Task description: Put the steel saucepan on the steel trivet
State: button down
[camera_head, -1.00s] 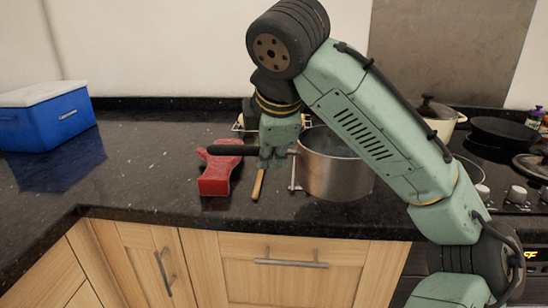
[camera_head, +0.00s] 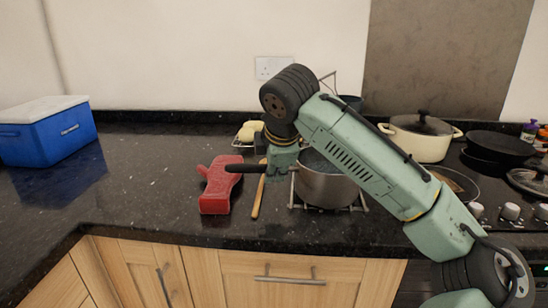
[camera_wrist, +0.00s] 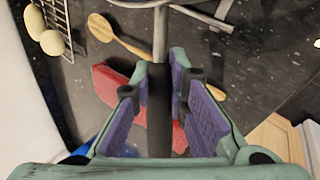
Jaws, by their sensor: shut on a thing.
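The steel saucepan (camera_head: 325,187) is upright over the steel trivet (camera_head: 363,207) near the counter's front edge. Bars of the trivet show on both sides of the pan's base; the rest is hidden under it. I cannot tell whether the base touches the trivet or is slightly above it. My gripper (camera_head: 279,174) is shut on the pan's handle, left of the pan body. The handle's black grip (camera_head: 245,168) points left. In the wrist view the dark handle (camera_wrist: 160,115) lies between the purple-padded fingers of my gripper (camera_wrist: 162,78).
A red object (camera_head: 219,186) and a wooden spoon (camera_head: 258,196) lie left of the pan, below its handle. A wire rack with pale round items (camera_head: 246,132) stands behind. A cream pot (camera_head: 420,137) is on the hob. A blue cooler (camera_head: 45,133) stands far left.

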jog(key=c, duration=1.6)
grip_release()
jog(key=shift+s+r, duration=0.1)
jog(key=shift+r, duration=0.05)
jog(key=b+v, duration=0.1)
jog(key=v, duration=1)
jog(key=shift+s+r+b, duration=0.25)
jog(key=shift+r+b, duration=0.05)
jog(key=shift+b, duration=0.1)
